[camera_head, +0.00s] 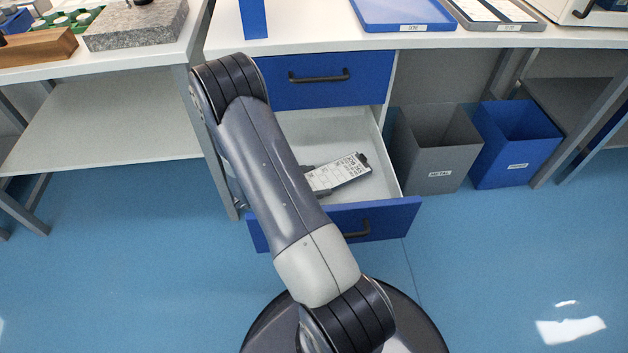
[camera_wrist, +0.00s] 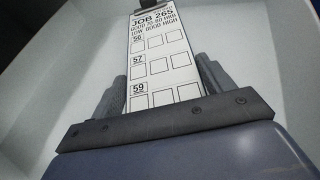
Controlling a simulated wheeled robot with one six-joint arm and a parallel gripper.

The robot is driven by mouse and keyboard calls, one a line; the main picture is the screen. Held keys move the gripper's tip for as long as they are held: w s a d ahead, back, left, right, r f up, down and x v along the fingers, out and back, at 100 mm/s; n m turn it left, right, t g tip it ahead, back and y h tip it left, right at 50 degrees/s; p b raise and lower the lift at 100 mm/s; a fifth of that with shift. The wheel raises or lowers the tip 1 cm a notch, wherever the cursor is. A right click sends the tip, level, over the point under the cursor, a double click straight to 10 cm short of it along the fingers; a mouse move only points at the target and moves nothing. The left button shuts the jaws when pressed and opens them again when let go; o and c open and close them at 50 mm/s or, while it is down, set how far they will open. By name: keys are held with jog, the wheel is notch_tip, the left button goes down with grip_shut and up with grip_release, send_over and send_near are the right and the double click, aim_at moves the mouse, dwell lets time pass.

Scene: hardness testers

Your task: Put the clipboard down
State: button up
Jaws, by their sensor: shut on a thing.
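The clipboard (camera_head: 339,174) carries a white printed sheet and shows inside the open drawer (camera_head: 384,186), partly hidden by my arm in the head view. In the wrist view the clipboard (camera_wrist: 165,60) points away from me, with "JOB 265" and several rows of boxes on its sheet. My gripper (camera_wrist: 159,92) is shut on the clipboard, one finger at each side of it. The pale drawer interior surrounds the clipboard. I cannot tell whether the clipboard touches the drawer floor.
A shut blue drawer (camera_head: 325,80) is above the open one. A grey metal bin (camera_head: 436,150) and a blue bin (camera_head: 514,145) stand to the right. The table (camera_head: 330,38) above holds a blue tray (camera_head: 402,12). Open blue floor lies in front.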

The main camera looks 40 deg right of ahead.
jog(key=shift+f, duration=0.35)
jog(key=o, duration=1.1)
jog(key=shift+r, duration=0.2)
jog(key=shift+r, duration=0.25)
jog(key=p+v, duration=0.4)
jog(key=v, duration=0.8)
jog(key=shift+r, duration=0.15)
